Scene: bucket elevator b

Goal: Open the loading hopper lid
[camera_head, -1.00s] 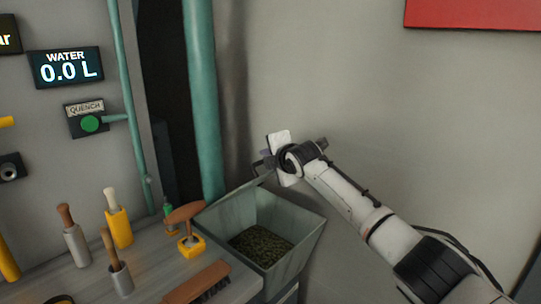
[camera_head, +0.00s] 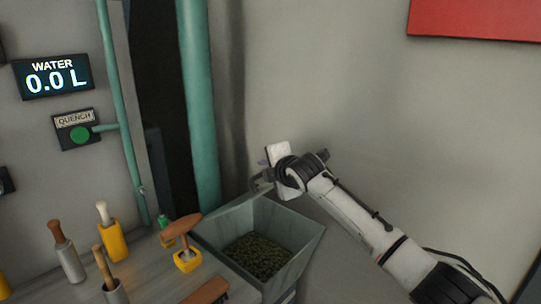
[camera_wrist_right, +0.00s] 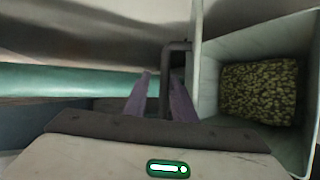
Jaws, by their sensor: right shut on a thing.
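The loading hopper (camera_head: 305,243) is a grey-green, square, funnel-shaped bin at the end of the bench. Its top is open, and greenish beans (camera_head: 255,255) show inside; they also show in the right wrist view (camera_wrist_right: 258,92). The lid (camera_wrist_right: 196,62) shows nearly edge-on beside the opening in the right wrist view. My right gripper (camera_head: 262,177) is above the hopper's back edge. Its purple fingers are shut on the dark lid handle (camera_wrist_right: 166,82), a bent bar beside the lid. The lid is hard to make out in the head view. My left gripper is not in view.
A teal pipe (camera_head: 199,110) rises behind the hopper. A wooden-handled tool in a yellow block (camera_head: 186,260) and several handled tools stand on the bench to the left. The bare wall (camera_head: 370,110) is behind my right arm.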

